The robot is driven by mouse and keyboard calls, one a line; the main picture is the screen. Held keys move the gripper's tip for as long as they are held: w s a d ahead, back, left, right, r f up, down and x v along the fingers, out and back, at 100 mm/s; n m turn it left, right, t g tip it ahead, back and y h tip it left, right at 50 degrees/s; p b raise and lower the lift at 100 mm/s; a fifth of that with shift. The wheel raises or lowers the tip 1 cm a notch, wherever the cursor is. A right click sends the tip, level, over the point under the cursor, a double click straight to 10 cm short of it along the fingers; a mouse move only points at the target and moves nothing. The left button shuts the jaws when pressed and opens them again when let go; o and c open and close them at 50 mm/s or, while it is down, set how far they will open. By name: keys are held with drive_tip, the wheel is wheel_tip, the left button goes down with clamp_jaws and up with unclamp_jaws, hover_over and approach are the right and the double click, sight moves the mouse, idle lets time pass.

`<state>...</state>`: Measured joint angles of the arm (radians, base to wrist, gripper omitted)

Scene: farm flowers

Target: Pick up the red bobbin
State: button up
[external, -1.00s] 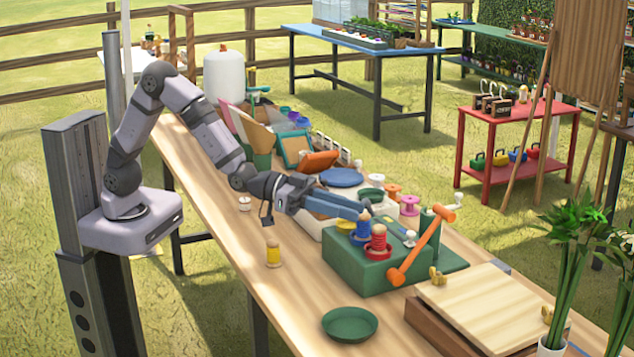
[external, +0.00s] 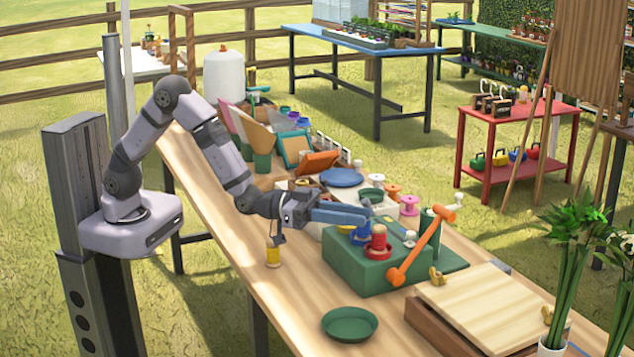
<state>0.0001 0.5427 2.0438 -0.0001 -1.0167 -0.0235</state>
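The red bobbin (external: 378,244) stands upright on top of the green box-shaped machine (external: 350,272), near its middle. A blue bobbin (external: 359,236) sits just behind and left of it, partly covered by my gripper. My gripper (external: 366,215) reaches in from the left with its blue fingers pointing right, above the blue bobbin and up and left of the red one. It looks apart from the red bobbin. I cannot tell from this angle how far the fingers are spread.
A yellow bobbin (external: 273,253) stands on the table left of the machine. An orange-handled lever (external: 422,246) slants up at the machine's right. A green dish (external: 350,323) lies in front, with a wooden press (external: 483,308) to its right. Pink and orange spools stand behind.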

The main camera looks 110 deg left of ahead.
sight(366, 245)
wheel_tip(366, 245, down, 4)
drive_tip(key=shift+f, duration=0.15)
drive_tip(key=shift+w+r+p, duration=0.3)
drive_tip(key=shift+w, duration=1.25)
clamp_jaws()
